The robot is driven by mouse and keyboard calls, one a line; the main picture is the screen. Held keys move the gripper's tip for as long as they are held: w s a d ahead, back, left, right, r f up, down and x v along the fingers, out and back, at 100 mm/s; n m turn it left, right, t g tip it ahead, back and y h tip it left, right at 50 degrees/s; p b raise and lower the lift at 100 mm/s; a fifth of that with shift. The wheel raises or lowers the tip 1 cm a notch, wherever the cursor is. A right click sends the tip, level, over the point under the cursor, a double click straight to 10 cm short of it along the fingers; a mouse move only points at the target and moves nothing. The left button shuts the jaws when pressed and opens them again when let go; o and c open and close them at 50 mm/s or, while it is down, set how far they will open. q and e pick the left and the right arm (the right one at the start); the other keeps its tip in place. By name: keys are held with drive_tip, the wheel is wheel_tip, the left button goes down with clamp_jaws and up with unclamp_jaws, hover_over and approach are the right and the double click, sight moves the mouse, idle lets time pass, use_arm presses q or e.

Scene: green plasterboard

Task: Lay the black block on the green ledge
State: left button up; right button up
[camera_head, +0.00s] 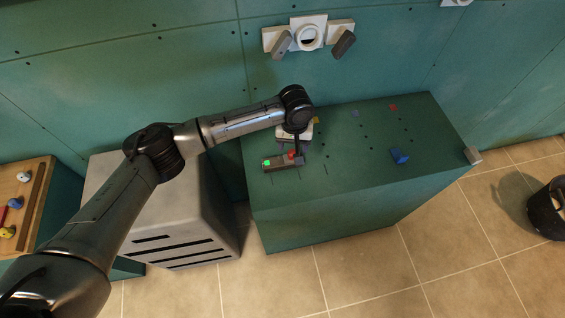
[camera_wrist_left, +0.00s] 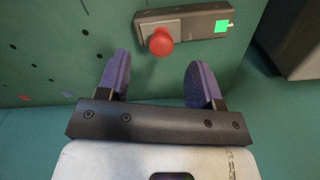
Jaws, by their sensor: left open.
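A dark grey-black block (camera_head: 280,162) with a bright green square and a red knob is at the front left of the green ledge's top (camera_head: 350,155). In the left wrist view the block (camera_wrist_left: 190,22) shows just beyond my fingertips, the red knob (camera_wrist_left: 160,42) in line with the gap between them. My left gripper (camera_wrist_left: 157,68) is open, its two purple-lined fingers apart with nothing between them. In the head view my left gripper (camera_head: 297,147) is close to the block, partly hidden by its own wrist. My right gripper is out of view.
Blue (camera_head: 399,156), red and yellow small pieces and dark holes dot the ledge top. White wall fittings (camera_head: 308,32) with grey handles are behind it. A grey slotted box (camera_head: 185,215) stands left, a dark bin (camera_head: 547,208) right. The ledge's right half is mostly clear.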

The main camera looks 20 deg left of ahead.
sight(292, 152)
use_arm(q)
drive_tip(key=shift+a+f+b, duration=0.15)
drive_tip(key=shift+f+b, duration=0.65)
drive_tip(key=shift+f, duration=2)
clamp_jaws()
